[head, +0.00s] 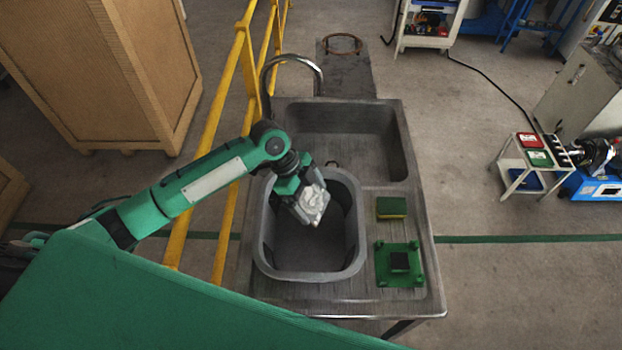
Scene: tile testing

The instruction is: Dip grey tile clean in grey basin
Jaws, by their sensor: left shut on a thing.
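The grey basin (268,262) stands on the front part of a metal sink unit. Its inside looks grey and empty apart from shading; I cannot tell if there is water in it. My left gripper (310,204) is over the basin's opening, pointing down to the right. It is shut on a tile (313,205) that shows a whitish, uneven face. The tile is tilted and appears to be above the basin floor; its exact height is hard to tell. My right gripper does not show.
A yellow and green sponge (391,208) and a green holder (386,279) with a dark block (400,261) lie right of the basin. The sink bowl (345,120) and curved faucet (292,60) are behind. A yellow railing (207,140) runs along the left.

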